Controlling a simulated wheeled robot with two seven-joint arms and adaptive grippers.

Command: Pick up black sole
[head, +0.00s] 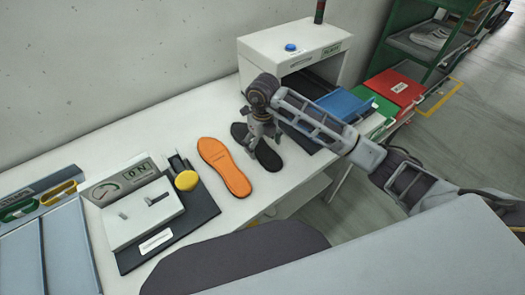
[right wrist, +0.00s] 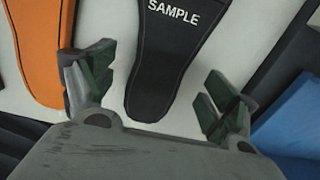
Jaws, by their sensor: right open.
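The black sole (head: 268,157) lies flat on the white bench in the head view, right of the orange sole (head: 224,166). My right gripper (head: 264,146) is above it and hides its middle. In the right wrist view the black sole (right wrist: 160,75) carries the word SAMPLE and runs between the two spread green-padded fingers of my right gripper (right wrist: 155,95). The gripper is open and holds nothing. The orange sole (right wrist: 42,50) shows beside the left finger. My left gripper is not in view.
A white machine (head: 295,48) with a blue button stands behind my right arm. Blue (head: 345,105), green (head: 382,112) and red (head: 397,87) trays lie to its right.

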